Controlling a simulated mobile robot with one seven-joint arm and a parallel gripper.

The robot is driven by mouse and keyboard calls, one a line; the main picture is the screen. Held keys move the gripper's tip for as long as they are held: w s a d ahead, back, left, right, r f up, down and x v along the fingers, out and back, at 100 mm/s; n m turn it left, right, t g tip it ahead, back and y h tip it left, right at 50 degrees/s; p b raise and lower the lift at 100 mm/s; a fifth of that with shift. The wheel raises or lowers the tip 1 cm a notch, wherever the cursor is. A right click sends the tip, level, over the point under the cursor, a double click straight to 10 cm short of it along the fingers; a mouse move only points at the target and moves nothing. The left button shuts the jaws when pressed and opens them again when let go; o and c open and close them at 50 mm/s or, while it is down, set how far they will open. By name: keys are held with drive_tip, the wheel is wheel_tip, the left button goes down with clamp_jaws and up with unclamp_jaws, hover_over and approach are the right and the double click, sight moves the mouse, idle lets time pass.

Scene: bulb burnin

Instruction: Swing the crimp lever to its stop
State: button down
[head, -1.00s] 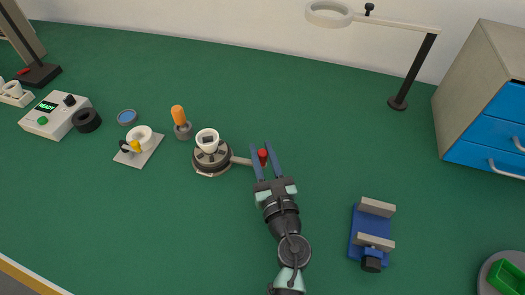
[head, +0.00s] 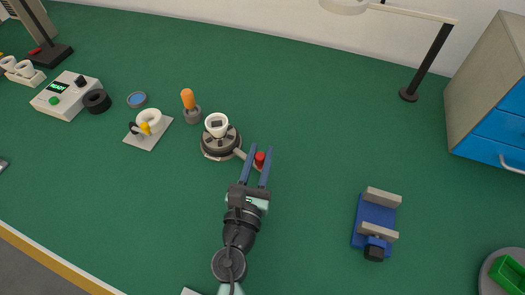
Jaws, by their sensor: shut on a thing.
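The crimp fixture (head: 221,147) is a round grey base with a white cup-like piece (head: 216,125) on top. The fingers hide part of the lever.
Left of the fixture stand an orange-handled tool (head: 188,100), a white plate with a ring and yellow part (head: 148,133), and a control box (head: 66,97) lit READY. A blue vise (head: 374,215) is at right, with a lamp post (head: 425,65) behind. Green mat between is clear.

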drive_tip(key=c, duration=0.7)
unclamp_jaws()
drive_tip(key=shift+o, duration=0.2)
drive_tip(key=s, duration=0.4)
drive_tip(key=s+a+b, duration=0.1)
drive_tip(key=s, duration=0.3)
drive_tip(key=s+a+b, duration=0.1)
drive_tip(key=s, duration=0.3)
drive_tip(key=shift+s+a, duration=0.15)
drive_tip(key=shift+s, duration=0.25)
